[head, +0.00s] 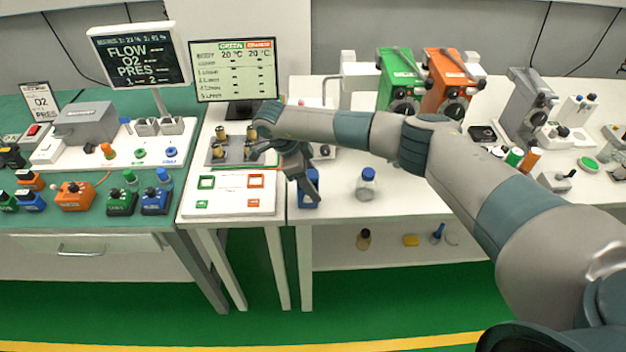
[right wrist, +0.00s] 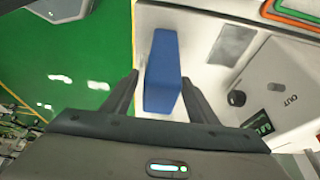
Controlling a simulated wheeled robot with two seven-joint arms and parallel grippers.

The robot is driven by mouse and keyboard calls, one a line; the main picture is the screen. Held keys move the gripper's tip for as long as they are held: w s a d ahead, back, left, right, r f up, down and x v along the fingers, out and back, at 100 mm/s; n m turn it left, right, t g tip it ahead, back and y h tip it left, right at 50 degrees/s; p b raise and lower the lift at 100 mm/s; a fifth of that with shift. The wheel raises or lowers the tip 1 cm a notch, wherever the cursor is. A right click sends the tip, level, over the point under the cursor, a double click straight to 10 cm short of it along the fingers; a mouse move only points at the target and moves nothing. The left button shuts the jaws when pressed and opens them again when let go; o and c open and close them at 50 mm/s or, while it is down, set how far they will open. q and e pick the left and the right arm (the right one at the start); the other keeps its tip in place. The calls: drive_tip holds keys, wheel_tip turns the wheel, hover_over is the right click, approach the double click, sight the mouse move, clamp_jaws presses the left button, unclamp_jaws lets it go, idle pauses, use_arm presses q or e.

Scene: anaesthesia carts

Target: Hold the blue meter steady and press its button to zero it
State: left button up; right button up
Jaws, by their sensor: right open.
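The blue meter (head: 309,205) stands near the front left edge of the white table, partly hidden by my right gripper (head: 304,190). In the right wrist view the blue meter (right wrist: 162,65) shows as a plain blue block. My right gripper (right wrist: 160,84) is open, with one finger on either side of the block's near part. Small gaps seem to show between fingers and meter, but I cannot tell whether either touches. The meter's button and display are not visible in either view. My left gripper is not in view.
A white panel (head: 233,205) with green and orange squares adjoins on the left. A blue-capped jar (head: 366,185) stands to the right. Green (head: 393,80) and orange (head: 446,85) vaporizers stand behind. Table around the jar is clear. The floor drops away at the front edge.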

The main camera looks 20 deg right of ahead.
drive_tip(key=shift+f, duration=0.15)
drive_tip(key=shift+c, duration=0.3)
clamp_jaws()
idle(0.7)
